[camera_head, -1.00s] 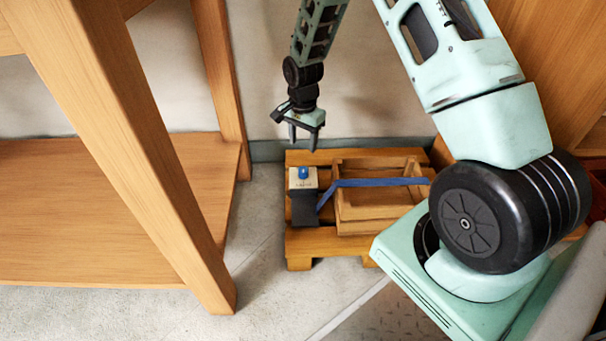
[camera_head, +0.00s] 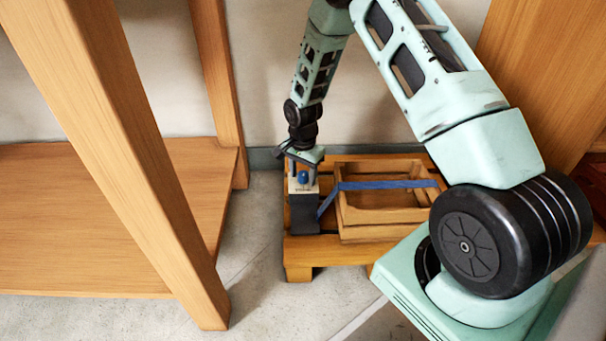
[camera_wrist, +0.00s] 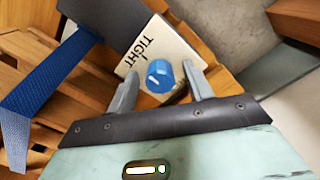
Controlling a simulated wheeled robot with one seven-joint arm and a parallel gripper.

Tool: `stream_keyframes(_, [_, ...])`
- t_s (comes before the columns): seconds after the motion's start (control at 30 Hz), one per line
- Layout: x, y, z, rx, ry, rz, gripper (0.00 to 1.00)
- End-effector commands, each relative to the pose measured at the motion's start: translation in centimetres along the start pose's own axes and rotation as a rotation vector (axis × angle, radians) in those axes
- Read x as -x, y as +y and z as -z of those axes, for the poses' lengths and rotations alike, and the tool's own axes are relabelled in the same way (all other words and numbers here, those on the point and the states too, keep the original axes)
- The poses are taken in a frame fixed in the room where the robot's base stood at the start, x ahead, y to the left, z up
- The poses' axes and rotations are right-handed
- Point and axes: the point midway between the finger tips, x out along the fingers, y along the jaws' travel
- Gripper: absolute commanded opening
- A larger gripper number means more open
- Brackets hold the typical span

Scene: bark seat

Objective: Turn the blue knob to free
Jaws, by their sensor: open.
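The blue knob (camera_head: 303,177) sits on top of a small device with a white top plate (camera_head: 296,188) and a dark grey body (camera_head: 304,215). In the wrist view the knob (camera_wrist: 160,76) has a white pointer mark, and the word TIGHT shows on the white plate (camera_wrist: 150,45) beside it. My gripper (camera_wrist: 163,82) is open, with one finger on each side of the knob. A small gap seems to show at each finger, so I cannot tell of any contact. In the head view my gripper (camera_head: 303,172) is right over the device.
A blue strap (camera_head: 380,185) runs from the device across a wooden crate (camera_head: 385,228). Both rest on a wooden pallet (camera_head: 310,250) by the wall. A wooden table leg (camera_head: 150,170) and low shelf (camera_head: 90,220) stand at left. Bare floor (camera_head: 255,240) lies between.

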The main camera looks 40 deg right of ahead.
Motion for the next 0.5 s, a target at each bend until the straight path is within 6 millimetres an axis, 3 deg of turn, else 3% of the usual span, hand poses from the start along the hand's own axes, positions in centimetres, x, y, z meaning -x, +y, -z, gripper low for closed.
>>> stream_keyframes(0.03, [0.02, 0.00, 0.01, 0.000, 0.000, 0.000, 0.48])
stream_keyframes(0.2, [0.02, 0.01, 0.01, 0.000, 0.000, 0.000, 0.06])
stream_keyframes(0.5, [0.19, 0.05, 0.00, 0.023, 0.000, -0.002, 0.07])
